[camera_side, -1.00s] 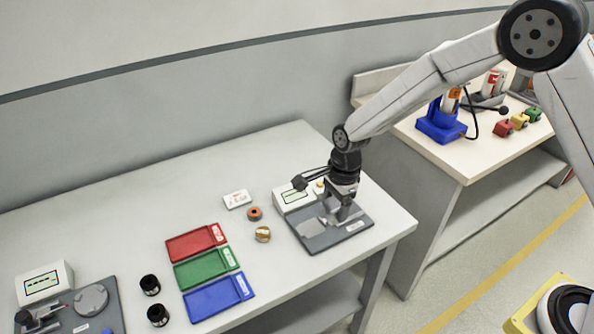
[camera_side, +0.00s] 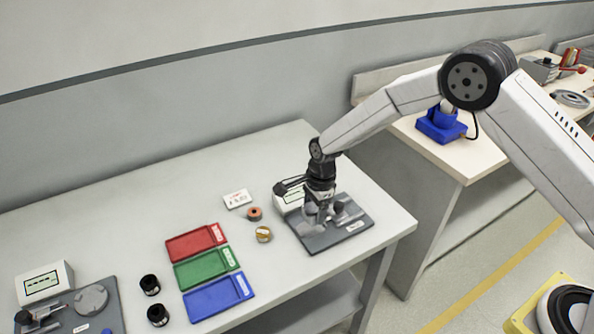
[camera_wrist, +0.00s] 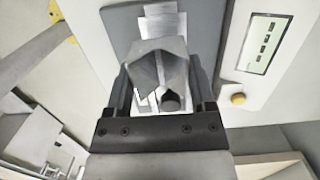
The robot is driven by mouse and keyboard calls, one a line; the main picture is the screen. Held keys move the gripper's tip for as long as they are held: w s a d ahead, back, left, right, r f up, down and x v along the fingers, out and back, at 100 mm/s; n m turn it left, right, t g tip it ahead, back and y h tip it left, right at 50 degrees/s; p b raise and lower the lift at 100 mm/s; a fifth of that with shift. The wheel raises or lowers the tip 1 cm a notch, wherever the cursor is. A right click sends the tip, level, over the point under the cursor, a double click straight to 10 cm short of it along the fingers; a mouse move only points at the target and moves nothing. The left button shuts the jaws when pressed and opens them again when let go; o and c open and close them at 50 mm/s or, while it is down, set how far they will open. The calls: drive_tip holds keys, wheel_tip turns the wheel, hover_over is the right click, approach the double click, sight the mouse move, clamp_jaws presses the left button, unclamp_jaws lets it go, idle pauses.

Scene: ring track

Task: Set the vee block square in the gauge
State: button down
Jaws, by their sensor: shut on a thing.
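The vee block (camera_wrist: 155,68) is a grey block with angled faces, held between the two dark fingers of my gripper (camera_wrist: 162,95) in the wrist view. My gripper also shows in the side view (camera_side: 319,212), low over the gauge's dark grey base plate (camera_side: 345,235). The gauge has a white readout box with a green display (camera_wrist: 264,43) and a yellow button (camera_wrist: 238,99). A pale metal strip (camera_wrist: 160,22) lies on the plate beyond the block. My gripper hides part of the gauge, and I cannot tell whether the block touches it.
Red (camera_side: 197,243), green (camera_side: 206,268) and blue (camera_side: 218,297) trays lie left of the gauge. A second gauge (camera_side: 70,305) and two black cylinders stand at the left.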

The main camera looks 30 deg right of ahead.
sight(314, 211)
drive_tip(key=shift+w, duration=0.1)
drive_tip(key=shift+w+f, duration=0.15)
drive_tip(key=shift+f, duration=0.1)
drive_tip(key=shift+a+f, duration=0.1)
drive_tip(key=shift+f, duration=1.4)
drive_tip(key=shift+f, duration=0.1)
unclamp_jaws()
drive_tip(key=shift+f, duration=0.1)
drive_tip(key=r, duration=0.4)
drive_tip(key=d+r, duration=0.1)
drive_tip(key=r, duration=0.7)
drive_tip(key=shift+d, duration=0.25)
drive_tip(key=shift+r, duration=0.1)
